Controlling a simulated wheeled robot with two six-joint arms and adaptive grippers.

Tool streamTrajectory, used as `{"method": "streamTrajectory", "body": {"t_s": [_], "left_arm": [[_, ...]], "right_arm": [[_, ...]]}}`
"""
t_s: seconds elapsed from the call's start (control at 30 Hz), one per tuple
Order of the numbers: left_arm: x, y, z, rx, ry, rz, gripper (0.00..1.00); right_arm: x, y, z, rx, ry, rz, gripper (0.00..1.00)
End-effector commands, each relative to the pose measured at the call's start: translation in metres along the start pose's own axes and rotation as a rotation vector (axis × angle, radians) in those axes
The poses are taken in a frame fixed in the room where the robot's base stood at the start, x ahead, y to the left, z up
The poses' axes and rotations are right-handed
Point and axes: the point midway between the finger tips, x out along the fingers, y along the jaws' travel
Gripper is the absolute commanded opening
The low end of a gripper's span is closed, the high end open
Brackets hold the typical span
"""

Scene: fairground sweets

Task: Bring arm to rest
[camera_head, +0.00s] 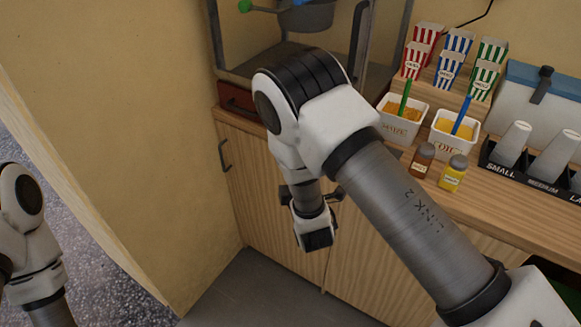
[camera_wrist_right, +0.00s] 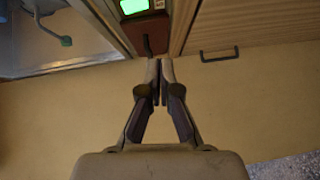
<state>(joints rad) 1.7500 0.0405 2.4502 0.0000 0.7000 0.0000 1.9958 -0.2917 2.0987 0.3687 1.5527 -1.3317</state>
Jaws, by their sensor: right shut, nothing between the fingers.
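My right arm (camera_head: 370,200) reaches in from the lower right of the head view. It bends at a white and black elbow in front of the counter, and its wrist (camera_head: 313,228) hangs down before the wooden cabinet doors. The right gripper's fingers cannot be made out in the head view. In the right wrist view my right gripper (camera_wrist_right: 160,68) has its fingertips together, with nothing between them. Part of my left arm (camera_head: 30,235) shows at the left edge of the head view; its gripper is out of view.
The popcorn machine (camera_head: 232,72) stands behind my elbow. The counter (camera_head: 505,222) holds striped boxes (camera_head: 458,42), a white tub (camera_head: 397,127), bottles (camera_head: 453,172) and a cup rack (camera_head: 525,182). A cabinet handle (camera_head: 224,154) projects left of my wrist. A tan wall (camera_head: 120,110) stands at left.

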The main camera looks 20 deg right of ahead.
Motion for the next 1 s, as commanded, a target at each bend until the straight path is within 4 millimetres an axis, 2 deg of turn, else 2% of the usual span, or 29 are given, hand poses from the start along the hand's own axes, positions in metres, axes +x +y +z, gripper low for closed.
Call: {"method": "streamTrajectory", "body": {"t_s": [0.37,0.47,0.57,0.67,0.7,0.77,0.8,0.87,0.9,1.0], "left_arm": [[0.0,0.0,0.0,0.001,0.0,0.0,0.4],[0.0,0.0,0.0,0.0,0.0,0.0,0.4],[0.0,0.0,0.0,0.0,0.0,0.0,0.4],[0.0,0.0,0.0,0.001,0.0,0.0,0.4],[0.0,0.0,0.0,0.001,0.0,0.0,0.4],[0.0,0.0,0.0,0.001,0.0,0.0,0.4],[0.0,0.0,0.0,0.001,0.0,0.0,0.4],[0.0,0.0,0.0,0.001,0.0,0.0,0.4],[0.0,0.0,0.0,0.001,0.0,0.0,0.4],[0.0,0.0,0.0,0.0,0.0,0.0,0.4]], "right_arm": [[0.0,-0.003,0.001,0.0,-0.001,-0.005,0.0],[-0.005,-0.022,0.017,0.009,-0.033,-0.044,0.0],[-0.028,-0.065,0.053,0.024,-0.096,-0.17,0.0],[-0.076,-0.129,0.088,0.161,-0.177,-0.422,0.0],[-0.101,-0.154,0.099,0.253,-0.226,-0.534,0.0],[-0.144,-0.186,0.111,0.405,-0.322,-0.7,0.0],[-0.176,-0.205,0.116,0.516,-0.405,-0.809,0.0],[-0.224,-0.225,0.119,0.687,-0.556,-0.959,0.0],[-0.256,-0.232,0.119,0.795,-0.673,-1.042,0.0],[-0.308,-0.238,0.113,0.986,-0.936,-1.156,0.0]]}}
